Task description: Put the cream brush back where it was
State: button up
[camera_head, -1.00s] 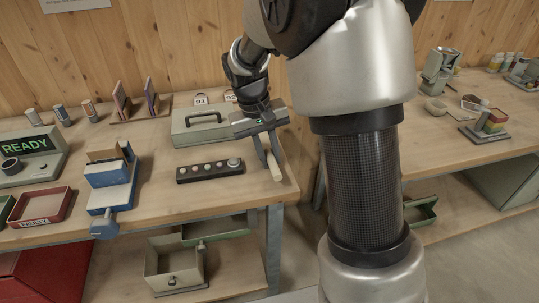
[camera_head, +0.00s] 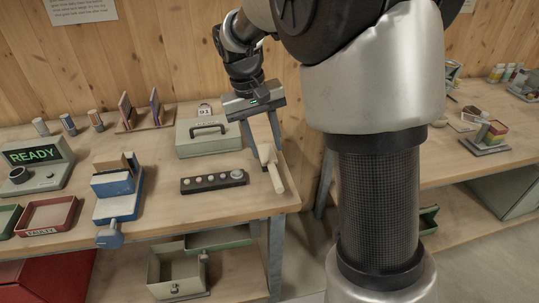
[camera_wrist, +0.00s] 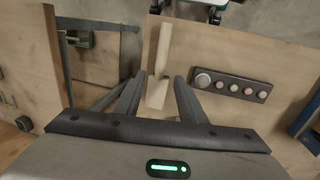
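The cream brush (camera_head: 267,152) shows at the right end of the near bench, its handle pointing to the front edge. It seems to lie on the bench top. In the wrist view the brush (camera_wrist: 163,52) runs lengthwise between the fingers, its handle toward the top of the picture. My gripper (camera_wrist: 161,76) has its fingers apart on both sides of the brush, with gaps visible beside its narrow part. In the head view my gripper (camera_head: 263,133) is above the brush's wide end, and its fingertips are partly hidden.
A dark button strip (camera_head: 214,181) and a grey-green case (camera_head: 208,140) with a handle are left of the brush. A blue device (camera_head: 117,190), a red tray (camera_head: 47,216) and a READY display (camera_head: 36,163) stand farther left. The bench's right edge is close by.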

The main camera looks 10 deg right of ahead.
jog(key=s+d+r+t+y, duration=0.2)
jog(key=s+r+t, duration=0.1)
jog(key=s+r, duration=0.75)
jog(key=s+f+t, duration=0.1)
jog(key=s+t, duration=0.1)
jog(key=s, duration=0.8)
jog(key=shift+s+t, duration=0.3)
jog(key=shift+t, duration=0.1)
jog(key=shift+f, duration=0.1)
notch_tip(320, 180, up, 15)
jog(key=p, duration=1.5)
jog(key=shift+r+p, duration=0.2)
jog(key=shift+p, duration=0.2)
